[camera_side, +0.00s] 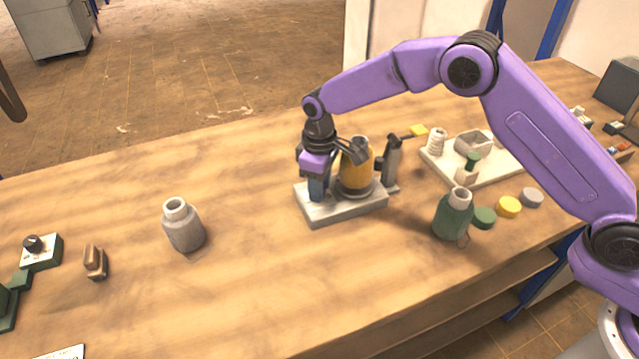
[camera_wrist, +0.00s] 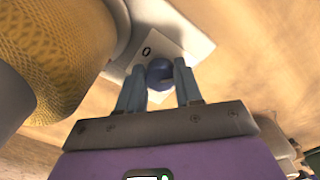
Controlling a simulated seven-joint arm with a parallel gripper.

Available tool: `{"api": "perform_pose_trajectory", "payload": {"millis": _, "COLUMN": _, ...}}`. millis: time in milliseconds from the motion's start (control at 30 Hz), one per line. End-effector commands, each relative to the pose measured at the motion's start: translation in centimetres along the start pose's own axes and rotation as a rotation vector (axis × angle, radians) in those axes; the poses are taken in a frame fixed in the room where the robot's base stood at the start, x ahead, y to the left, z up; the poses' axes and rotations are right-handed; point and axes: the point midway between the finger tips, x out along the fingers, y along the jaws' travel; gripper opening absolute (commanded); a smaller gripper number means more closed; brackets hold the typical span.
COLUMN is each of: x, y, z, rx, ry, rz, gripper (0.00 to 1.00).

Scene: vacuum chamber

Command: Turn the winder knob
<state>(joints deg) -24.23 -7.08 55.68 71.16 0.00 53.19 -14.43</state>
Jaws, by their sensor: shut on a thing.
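The winder has a pale grey base (camera_side: 345,207) with a yellow spool (camera_side: 357,170) standing on it. In the wrist view the spool (camera_wrist: 55,50) fills the upper left, with a mesh-like surface. The winder knob (camera_wrist: 159,73) is dark blue and round, in front of a white plate (camera_wrist: 150,52) marked with what looks like a 0. My gripper (camera_wrist: 159,78) is shut on the knob, with one finger on each side of it. In the side view my gripper (camera_side: 317,190) points down at the left part of the base, and the knob is hidden there.
A grey bottle (camera_side: 184,226) stands left of the winder. A white tray (camera_side: 490,172) with small parts is behind. A dial box (camera_side: 42,252) sits far left.

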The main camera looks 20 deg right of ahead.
Motion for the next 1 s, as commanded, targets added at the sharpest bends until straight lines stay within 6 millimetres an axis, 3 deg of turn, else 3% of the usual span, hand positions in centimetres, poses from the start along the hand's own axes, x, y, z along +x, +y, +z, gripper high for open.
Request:
{"api": "perform_pose_trajectory", "payload": {"millis": 100, "x": -0.1, "y": 0.0, "z": 0.0, "rx": -0.002, "ry": 0.001, "rz": 0.0, "gripper": 0.04}}
{"api": "perform_pose_trajectory", "payload": {"millis": 133, "x": -0.1, "y": 0.0, "z": 0.0, "rx": -0.002, "ry": 0.001, "rz": 0.0, "gripper": 0.38}}
{"api": "perform_pose_trajectory", "payload": {"millis": 200, "x": -0.1, "y": 0.0, "z": 0.0, "rx": -0.002, "ry": 0.001, "rz": 0.0, "gripper": 0.6}}
{"api": "perform_pose_trajectory", "payload": {"millis": 633, "x": -0.9, "y": 0.0, "z": -0.1, "rx": -0.003, "ry": 0.003, "rz": 0.001, "gripper": 0.6}}
{"api": "perform_pose_trajectory", "payload": {"millis": 1000, "x": -7.9, "y": 0.0, "z": -0.1, "rx": -0.003, "ry": 0.007, "rz": 0.002, "gripper": 0.6}}
